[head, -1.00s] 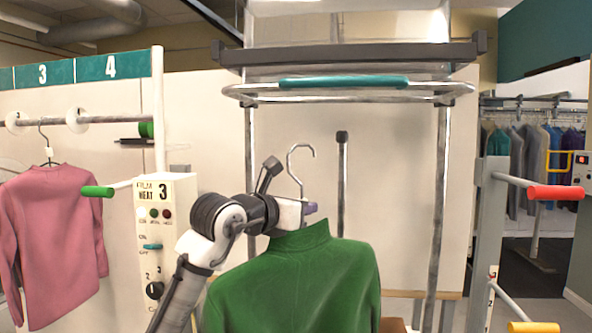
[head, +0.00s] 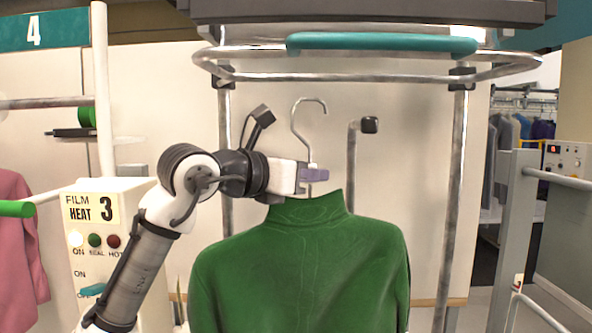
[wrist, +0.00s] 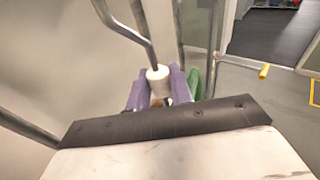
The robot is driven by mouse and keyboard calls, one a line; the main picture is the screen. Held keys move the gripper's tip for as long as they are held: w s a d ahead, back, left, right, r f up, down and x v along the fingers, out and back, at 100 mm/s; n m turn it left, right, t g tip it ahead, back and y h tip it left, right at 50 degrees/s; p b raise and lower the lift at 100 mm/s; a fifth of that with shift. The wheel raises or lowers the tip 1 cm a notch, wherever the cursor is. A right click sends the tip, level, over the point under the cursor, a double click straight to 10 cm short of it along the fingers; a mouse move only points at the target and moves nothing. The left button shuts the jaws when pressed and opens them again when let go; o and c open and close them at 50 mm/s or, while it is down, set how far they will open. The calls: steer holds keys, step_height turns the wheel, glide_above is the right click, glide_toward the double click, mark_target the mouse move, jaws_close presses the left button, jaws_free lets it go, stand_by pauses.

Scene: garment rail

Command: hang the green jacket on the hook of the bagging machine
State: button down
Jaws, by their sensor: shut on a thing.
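The green jacket (head: 300,265) hangs upright on a hanger, below my gripper, in the head view. The hanger's metal hook (head: 308,125) stands up above the collar, open end to the right. My gripper (head: 314,174) is shut on the hanger's neck; in the wrist view its purple fingers (wrist: 158,88) close around the white neck piece (wrist: 157,76). Only a sliver of jacket (wrist: 194,82) shows in the wrist view.
A metal frame with a teal bar (head: 380,43) spans above the hanger. A control box marked 3 (head: 105,240) stands at left, beside a pink garment (head: 18,250). A grey post with side bars (head: 512,230) stands at right.

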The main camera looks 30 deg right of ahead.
mark_target(357, 199)
steer(key=shift+d+r, duration=0.15)
steer(key=shift+r, duration=0.15)
steer(key=shift+s+d+r+p, duration=0.2)
steer(key=shift+s+d+p, duration=0.3)
steer(key=shift+d+p, duration=0.45)
steer(key=shift+d+f+p, duration=0.15)
steer(key=shift+d+p, duration=0.35)
steer(key=shift+p, duration=0.1)
steer(key=shift+s+d+f+p, duration=0.1)
steer(key=shift+s+d+p, duration=0.3)
steer(key=shift+d, duration=0.5)
steer(key=shift+s+d+r+p, duration=0.1)
steer(key=shift+s+d+p, duration=0.15)
steer(key=shift+d+p, duration=0.5)
steer(key=shift+s+d+f+p, duration=0.1)
steer(key=shift+s+d+p, duration=0.15)
steer(key=shift+d, duration=0.85)
steer(key=shift+f+b, duration=1.1)
steer(key=shift+f, duration=0.1)
